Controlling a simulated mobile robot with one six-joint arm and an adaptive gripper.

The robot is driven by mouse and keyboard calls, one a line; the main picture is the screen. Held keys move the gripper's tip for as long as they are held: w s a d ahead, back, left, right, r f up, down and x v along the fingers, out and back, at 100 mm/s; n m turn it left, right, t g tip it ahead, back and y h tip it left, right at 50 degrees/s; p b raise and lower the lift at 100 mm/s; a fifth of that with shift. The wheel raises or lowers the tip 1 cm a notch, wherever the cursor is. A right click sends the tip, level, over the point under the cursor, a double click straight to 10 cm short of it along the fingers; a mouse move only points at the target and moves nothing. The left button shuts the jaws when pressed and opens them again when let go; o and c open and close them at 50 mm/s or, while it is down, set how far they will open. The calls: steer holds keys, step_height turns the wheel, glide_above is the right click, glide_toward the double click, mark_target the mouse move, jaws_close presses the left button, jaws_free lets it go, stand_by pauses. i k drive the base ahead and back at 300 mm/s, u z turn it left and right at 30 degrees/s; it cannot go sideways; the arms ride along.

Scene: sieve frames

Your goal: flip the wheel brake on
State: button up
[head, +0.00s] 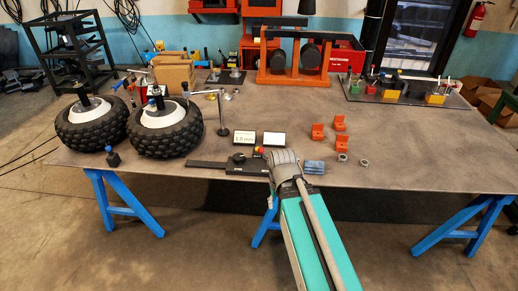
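Two knobby black tyres with white hubs lie flat at the left of the table: a left wheel (92,134) and a right wheel (165,142). Each has a dark upright fitting at its hub, and the right one (155,99) shows a blue part. Thin lever-like parts show behind and above them, but I cannot tell which is the brake or its position. My teal arm reaches up from the bottom to a grey joint at the table's front middle, right of the wheels and well apart from them. I cannot make out my gripper's fingers.
A metal stand with a side arm (222,118) stands right of the wheels. A black caliper-like tool (214,164), two small display cards (245,137) and orange brackets (317,131) lie nearby. An orange frame (293,75) stands behind. The table's right half is largely clear.

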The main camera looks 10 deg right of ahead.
mark_target(261, 150)
steer(key=z, duration=0.05)
steer(key=i, duration=1)
steer(key=u, duration=0.05)
